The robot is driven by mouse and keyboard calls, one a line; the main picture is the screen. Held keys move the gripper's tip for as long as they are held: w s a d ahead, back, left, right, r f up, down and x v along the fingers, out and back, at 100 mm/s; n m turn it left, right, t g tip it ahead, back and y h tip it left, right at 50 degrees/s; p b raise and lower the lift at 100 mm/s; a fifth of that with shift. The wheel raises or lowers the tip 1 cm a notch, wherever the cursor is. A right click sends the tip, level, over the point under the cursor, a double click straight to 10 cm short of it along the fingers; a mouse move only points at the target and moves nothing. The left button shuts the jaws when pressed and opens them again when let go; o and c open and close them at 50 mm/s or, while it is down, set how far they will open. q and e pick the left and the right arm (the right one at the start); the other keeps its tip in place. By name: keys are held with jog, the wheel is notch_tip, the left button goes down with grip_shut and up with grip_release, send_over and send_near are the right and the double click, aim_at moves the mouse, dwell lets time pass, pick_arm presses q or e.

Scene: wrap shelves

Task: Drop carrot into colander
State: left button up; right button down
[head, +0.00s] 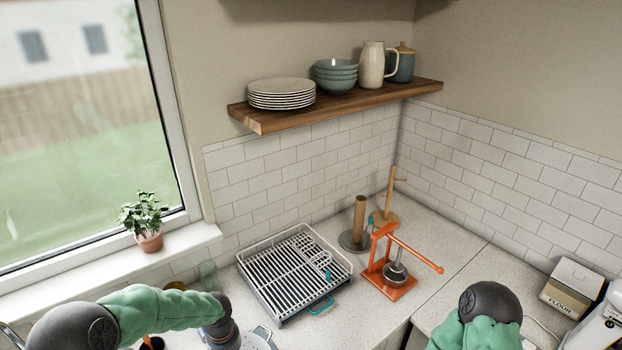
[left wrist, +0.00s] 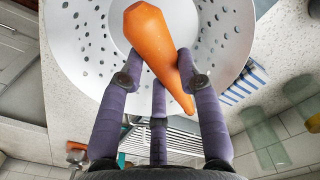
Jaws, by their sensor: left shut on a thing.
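An orange carrot (left wrist: 148,35) is held between the purple fingers of my left gripper (left wrist: 160,72) in the left wrist view. The gripper is shut on it. The white colander (left wrist: 82,48), a bowl with round holes, lies behind the carrot in this view, so the carrot is over its opening. I cannot tell the exact height. In the head view, a small part of the colander (head: 262,333) shows at the bottom edge, beside my left wrist. The carrot is hidden there. My right arm shows at the bottom right, but its gripper is out of frame.
A dish rack (head: 293,272) stands behind the colander. An orange press (head: 388,268) and a paper-towel holder (head: 356,228) are to its right. A potted plant (head: 147,222) sits on the windowsill. A flour box (head: 572,287) stands far right. Counter between press and flour box is clear.

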pick_arm(q)
jog(key=o, duration=1.2)
jog(key=shift+o, duration=0.2)
notch_tip(320, 180, up, 12)
jog(key=shift+f, duration=0.1)
